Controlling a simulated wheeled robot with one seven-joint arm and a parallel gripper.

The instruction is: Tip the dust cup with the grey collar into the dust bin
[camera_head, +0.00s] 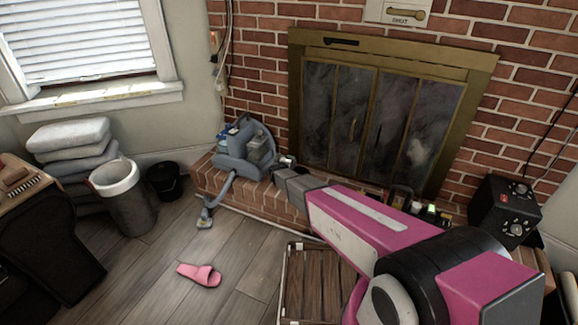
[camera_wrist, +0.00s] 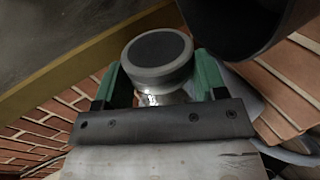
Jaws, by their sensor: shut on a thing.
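In the wrist view a round dust cup with a grey collar (camera_wrist: 157,60) and a dark top sits between the green fingers of my gripper (camera_wrist: 160,82). The fingers are shut on its sides. In the head view my gripper (camera_head: 285,163) is over the brick hearth, just right of a grey-blue vacuum cleaner (camera_head: 240,160); the cup is too small there to make out clearly. A tall grey bin with a pale rim (camera_head: 130,210) stands on the floor at left. A small black bucket (camera_head: 165,184) stands beside it. I cannot tell which is the dust bin.
A large dark rounded thing (camera_wrist: 235,25) is close to the cup in the wrist view. The fireplace (camera_head: 370,120) is behind the hearth. A pink slipper (camera_head: 199,275) and a slatted wooden crate (camera_head: 310,285) are on the floor. Bare floor lies between bin and slipper.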

